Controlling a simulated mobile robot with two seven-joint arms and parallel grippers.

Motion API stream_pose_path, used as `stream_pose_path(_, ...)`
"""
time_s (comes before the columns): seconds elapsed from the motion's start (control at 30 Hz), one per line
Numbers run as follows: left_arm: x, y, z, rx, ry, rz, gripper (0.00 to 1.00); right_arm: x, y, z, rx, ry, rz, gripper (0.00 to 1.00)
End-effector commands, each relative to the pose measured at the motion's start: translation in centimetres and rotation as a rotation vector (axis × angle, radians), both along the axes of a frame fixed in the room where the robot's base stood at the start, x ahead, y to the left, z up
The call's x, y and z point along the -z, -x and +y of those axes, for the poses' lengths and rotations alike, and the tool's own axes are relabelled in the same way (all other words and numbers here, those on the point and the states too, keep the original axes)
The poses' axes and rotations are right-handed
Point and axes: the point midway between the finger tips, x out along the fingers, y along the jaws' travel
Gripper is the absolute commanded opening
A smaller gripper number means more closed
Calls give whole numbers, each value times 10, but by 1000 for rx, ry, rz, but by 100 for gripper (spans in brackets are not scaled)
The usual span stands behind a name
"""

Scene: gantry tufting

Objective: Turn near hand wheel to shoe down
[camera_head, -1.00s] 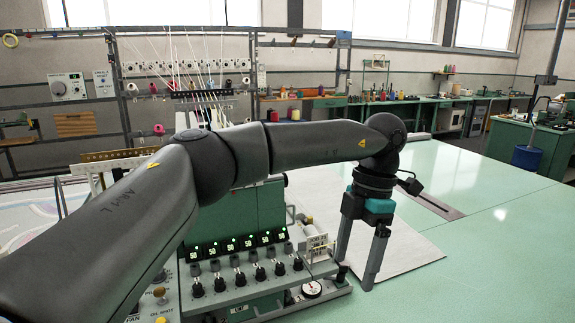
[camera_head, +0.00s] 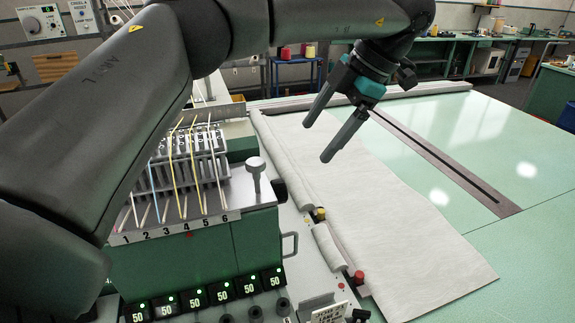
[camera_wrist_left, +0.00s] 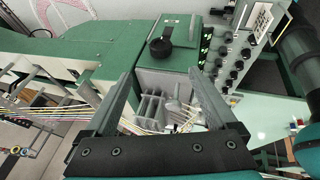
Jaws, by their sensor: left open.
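In the left wrist view a round black knob or wheel (camera_wrist_left: 160,47) with a short stub sits on the green machine head (camera_wrist_left: 182,30); I cannot tell for sure whether it is the near hand wheel. In the head view a small dark part (camera_head: 280,190) shows at the right side of the green head (camera_head: 190,245), partly hidden. No shoe can be made out. My left gripper (camera_head: 318,142) is open and empty, above the white cloth to the right of the head. In the wrist view its fingers (camera_wrist_left: 165,85) are apart, with nothing between them. My right gripper is out of view.
Yarns run through a numbered guide plate (camera_head: 180,228) on the head. A silver knob (camera_head: 256,168) stands up at its corner, and a loop handle (camera_head: 290,245) sticks out below.

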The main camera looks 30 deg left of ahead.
Motion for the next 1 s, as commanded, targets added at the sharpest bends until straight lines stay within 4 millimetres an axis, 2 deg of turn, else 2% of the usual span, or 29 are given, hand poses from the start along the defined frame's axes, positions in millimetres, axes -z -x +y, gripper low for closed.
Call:
stream_pose_path(0.17,9,1,5,0,0,2,91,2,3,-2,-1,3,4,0)
stream_pose_path(0.4,50,8,24,-1,1,5,91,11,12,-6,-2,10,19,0)
stream_pose_path(0.7,101,15,50,0,2,4,91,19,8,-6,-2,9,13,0)
stream_pose_path(0.8,115,17,57,0,1,4,91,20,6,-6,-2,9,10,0)
stream_pose_path(1.0,131,19,66,1,1,1,91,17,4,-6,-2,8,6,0)
